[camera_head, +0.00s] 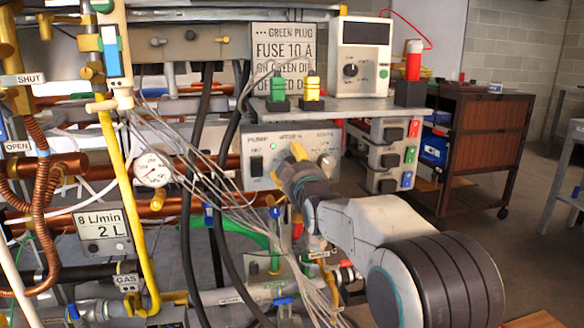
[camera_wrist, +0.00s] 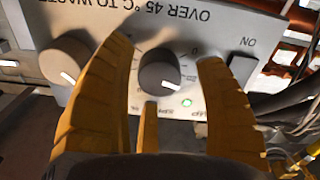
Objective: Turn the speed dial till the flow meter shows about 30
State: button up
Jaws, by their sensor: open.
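The pump box (camera_head: 312,142) is a grey panel under a shelf. In the wrist view its print is upside down. A grey dial (camera_wrist: 158,72) with a white mark pointing to the lower right sits on it; the label below it looks like "SPEED". My gripper (camera_wrist: 163,54) is open, with yellow fingers on either side of this dial; contact cannot be told. In the head view my gripper (camera_head: 287,164) is at the panel and hides the dial. A round white gauge (camera_head: 152,170) with a red needle is at the left; its reading is too small to tell. I cannot tell which instrument is the flow meter.
A second dial (camera_wrist: 66,58) is beside the left finger, and a dark switch (camera_wrist: 243,70) beside the right. A green light (camera_wrist: 187,103) is lit near the dial. Grey cables (camera_head: 200,170) hang left of the box. A shelf (camera_head: 340,107) overhangs it.

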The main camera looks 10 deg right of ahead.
jog(key=shift+w, duration=0.4)
jog(key=shift+o, duration=0.3)
jog(key=shift+r, duration=0.1)
jog(key=c, duration=1.2)
